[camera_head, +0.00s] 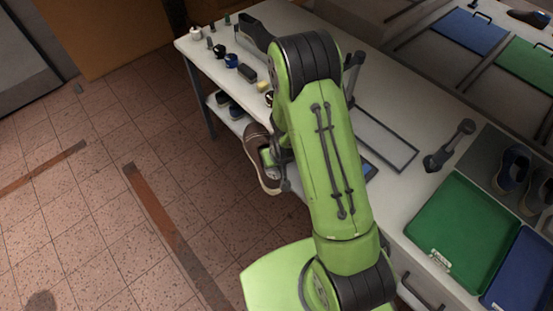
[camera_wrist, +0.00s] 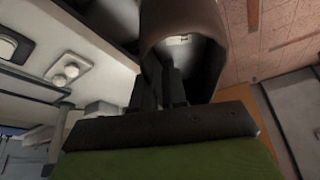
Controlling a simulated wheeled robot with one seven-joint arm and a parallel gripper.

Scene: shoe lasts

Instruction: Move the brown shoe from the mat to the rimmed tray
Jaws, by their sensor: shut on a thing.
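The brown shoe (camera_head: 257,146) hangs toe-up in the head view, with a pale sole edge, just off the bench's left long edge. My gripper (camera_head: 269,158) is shut on it near its opening; my arm hides part of the hold. In the wrist view the brown shoe (camera_wrist: 185,18) shows its hollow opening, and my gripper's dark fingers (camera_wrist: 172,88) reach into it at the wall. A green rimmed tray (camera_head: 468,235) lies empty at the right of the bench. A flat grey, dark-edged rectangle (camera_head: 387,143) lies behind my arm; I cannot tell whether it is the mat.
A blue tray (camera_head: 522,275) adjoins the green one. Dark blue shoes (camera_head: 512,166) stand on a grey surface behind the trays. Small jars and tools (camera_head: 231,60) line the bench's far end. A lower shelf (camera_head: 228,119) holds shoes. A clamp-like stand (camera_head: 449,145) rises near the green tray.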

